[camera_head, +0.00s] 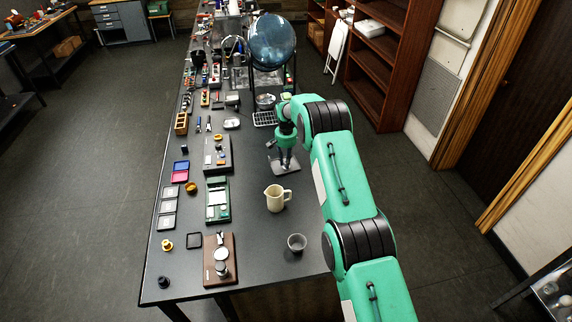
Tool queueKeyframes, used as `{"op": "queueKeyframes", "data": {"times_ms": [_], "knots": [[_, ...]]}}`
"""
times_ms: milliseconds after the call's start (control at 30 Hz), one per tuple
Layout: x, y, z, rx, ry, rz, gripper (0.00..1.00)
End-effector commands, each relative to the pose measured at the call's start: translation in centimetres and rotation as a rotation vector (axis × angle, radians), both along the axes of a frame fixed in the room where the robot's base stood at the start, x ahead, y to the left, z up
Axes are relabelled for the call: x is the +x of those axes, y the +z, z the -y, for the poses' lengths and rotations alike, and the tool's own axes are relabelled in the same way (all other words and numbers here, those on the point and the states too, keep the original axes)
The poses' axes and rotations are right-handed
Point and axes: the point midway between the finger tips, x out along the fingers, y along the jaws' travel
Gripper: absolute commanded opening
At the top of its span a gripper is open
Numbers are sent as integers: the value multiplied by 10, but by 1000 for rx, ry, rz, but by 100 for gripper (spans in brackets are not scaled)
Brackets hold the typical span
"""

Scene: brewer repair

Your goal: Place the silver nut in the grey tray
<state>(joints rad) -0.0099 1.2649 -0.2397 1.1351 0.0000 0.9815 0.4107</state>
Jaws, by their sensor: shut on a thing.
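My gripper (286,164) points down over a flat, light metallic plate (277,168) on the right part of the dark bench. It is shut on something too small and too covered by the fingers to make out. I cannot pick out the silver nut elsewhere in this view. Small square grey trays (168,207) lie in a column near the bench's left edge, left of the green-framed box. Which of them is the grey tray I cannot tell. My gripper is well to the right of them, apart from them.
A cream pitcher (275,198) and a grey cup (297,242) stand in front of my gripper. A green-framed box (218,199), a brown board with a device (220,260) and a red-and-blue tray (181,172) lie leftward. A large dark round vessel (272,42) stands behind. Bare bench lies between pitcher and box.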

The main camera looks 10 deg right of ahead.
Motion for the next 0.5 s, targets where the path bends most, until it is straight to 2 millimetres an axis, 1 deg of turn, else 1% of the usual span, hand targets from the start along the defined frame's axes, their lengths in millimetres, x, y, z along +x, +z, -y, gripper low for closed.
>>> {"op": "queueKeyframes", "data": {"times_ms": [100, 200, 500], "knots": [[0, -10, 0, 0, 0, 0, 0], [0, -15, 0, 0, 0, 1, 0], [0, -16, 0, 1, 0, 1, 0]]}}
